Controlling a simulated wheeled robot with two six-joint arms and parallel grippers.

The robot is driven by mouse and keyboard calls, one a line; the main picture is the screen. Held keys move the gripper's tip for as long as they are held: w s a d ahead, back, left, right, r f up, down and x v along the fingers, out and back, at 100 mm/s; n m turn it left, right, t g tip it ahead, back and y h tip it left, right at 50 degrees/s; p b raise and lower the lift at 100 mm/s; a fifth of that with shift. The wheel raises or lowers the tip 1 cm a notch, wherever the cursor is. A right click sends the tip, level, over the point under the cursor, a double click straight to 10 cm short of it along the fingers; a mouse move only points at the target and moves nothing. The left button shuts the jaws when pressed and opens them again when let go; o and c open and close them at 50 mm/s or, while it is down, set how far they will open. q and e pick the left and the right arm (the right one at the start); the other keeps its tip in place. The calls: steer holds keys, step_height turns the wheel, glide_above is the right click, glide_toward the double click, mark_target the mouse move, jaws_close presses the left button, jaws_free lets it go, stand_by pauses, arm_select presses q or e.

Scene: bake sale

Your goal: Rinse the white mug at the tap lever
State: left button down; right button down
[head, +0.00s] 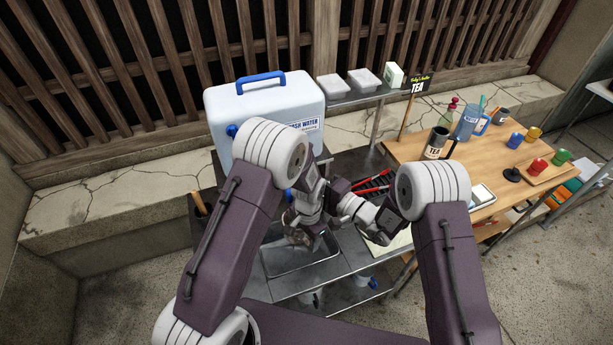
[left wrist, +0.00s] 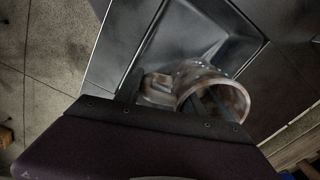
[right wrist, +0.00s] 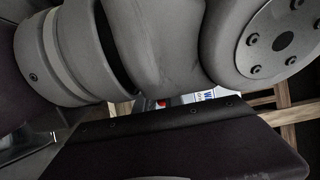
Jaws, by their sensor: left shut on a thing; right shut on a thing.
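The white mug (left wrist: 222,92) is blotched with brown stains. In the left wrist view it lies tilted, its mouth toward the camera, above the metal sink basin. My left gripper (left wrist: 172,98) is shut on it; one dark finger shows across the mug's mouth. In the head view the mug (head: 298,238) is small and partly hidden by my left wrist. A blue tap lever (head: 290,195) shows below the water container, mostly covered by my left arm. My right gripper (head: 318,190) is shut beside it; its fingertips and their grip are hidden in every view.
The wash water container (head: 265,105) stands at the back left. The sink basin (head: 295,265) lies below my left gripper. My two arms are close together.

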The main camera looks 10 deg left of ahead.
steer(key=c, duration=1.4)
jaws_free()
steer(key=shift+c, duration=0.2)
steer(key=v, duration=1.2)
steer(key=shift+f, duration=0.1)
